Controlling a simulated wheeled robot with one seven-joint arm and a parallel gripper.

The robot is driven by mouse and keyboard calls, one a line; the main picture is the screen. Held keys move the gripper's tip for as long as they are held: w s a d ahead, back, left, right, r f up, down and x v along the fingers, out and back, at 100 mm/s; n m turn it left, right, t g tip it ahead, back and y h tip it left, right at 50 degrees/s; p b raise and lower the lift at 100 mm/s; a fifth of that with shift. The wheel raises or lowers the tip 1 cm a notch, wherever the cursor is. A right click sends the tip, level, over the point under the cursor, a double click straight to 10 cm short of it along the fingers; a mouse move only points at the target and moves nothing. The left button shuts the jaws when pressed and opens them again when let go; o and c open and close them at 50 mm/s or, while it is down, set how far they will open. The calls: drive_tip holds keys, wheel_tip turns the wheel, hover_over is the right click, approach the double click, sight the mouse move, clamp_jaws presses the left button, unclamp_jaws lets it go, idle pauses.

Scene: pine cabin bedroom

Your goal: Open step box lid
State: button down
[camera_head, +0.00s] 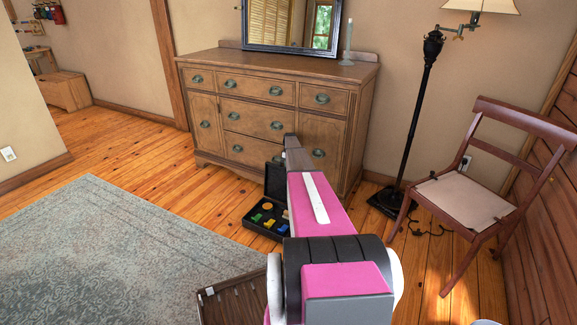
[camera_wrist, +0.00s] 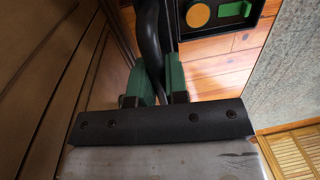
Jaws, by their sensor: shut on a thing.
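A black box (camera_head: 248,221) stands open on the floor in front of the dresser. Its black lid (camera_head: 275,180) stands raised at the back, partly hidden by my arm. Yellow, green and blue pieces lie in the box. In the wrist view, part of the box (camera_wrist: 213,33) shows at the top right with an orange disc and a green piece in it. My gripper (camera_wrist: 160,65) has green fingers shut on a narrow dark edge, which looks like the lid's. In the head view my arm hides the fingers.
The wooden dresser (camera_head: 258,92) stands close behind the box and fills the left of the wrist view. A floor lamp (camera_head: 416,115) and a chair (camera_head: 480,195) stand to the right. A dark slatted wooden object (camera_head: 235,302) is at the bottom. The rug (camera_head: 110,250) is clear.

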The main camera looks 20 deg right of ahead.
drive_tip(key=c, duration=1.1)
unclamp_jaws()
drive_tip(key=shift+c, duration=0.2)
drive_tip(key=shift+r, duration=0.15)
wheel_tip(320, 180, up, 10)
drive_tip(key=shift+w+d+r, duration=0.25)
drive_tip(key=shift+d, duration=0.2)
